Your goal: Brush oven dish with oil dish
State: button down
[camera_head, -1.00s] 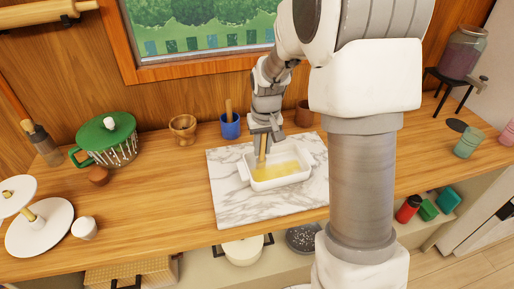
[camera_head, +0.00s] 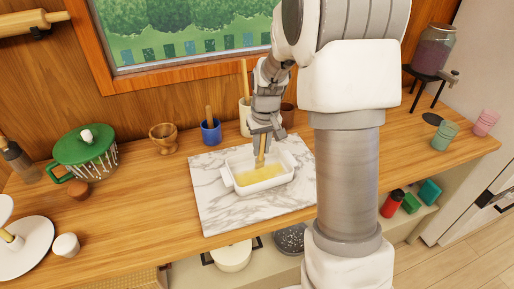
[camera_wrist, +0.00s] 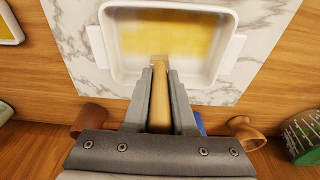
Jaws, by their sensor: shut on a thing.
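The white oven dish (camera_head: 228,176) stands on a marble board, its floor coated with yellow oil. It also shows in the wrist view (camera_wrist: 98,50). My gripper (camera_head: 263,133) is above the dish's far side, shut on the brush's wooden handle (camera_head: 262,145). The handle also shows between the fingers in the wrist view (camera_wrist: 160,95). The brush points down into the dish; I cannot tell whether its bristles touch the floor. A dish with yellow content, seemingly the oil dish (camera_wrist: 8,28), is cut by the wrist view's left edge; my arm seems to hide it in the head view.
The marble board (camera_head: 212,205) lies on the wooden counter. Behind it stand a blue cup (camera_head: 211,132), a wooden goblet (camera_head: 164,135) and a cream holder (camera_head: 244,118). A green-lidded pot (camera_head: 85,150) is at left. The counter left of the board is mostly clear.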

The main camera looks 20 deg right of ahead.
jog(key=shift+w+d, duration=0.15)
jog(key=shift+d, duration=2.6)
jog(key=shift+w, duration=0.65)
jog(key=shift+s+a, duration=0.15)
jog(key=shift+a, duration=3.1)
jog(key=shift+s+a, duration=0.15)
jog(key=shift+a, duration=3.05)
jog(key=shift+w+d, duration=0.2)
jog(key=shift+d, duration=4.65)
jog(key=shift+s+a, duration=0.2)
jog(key=shift+a, duration=4.65)
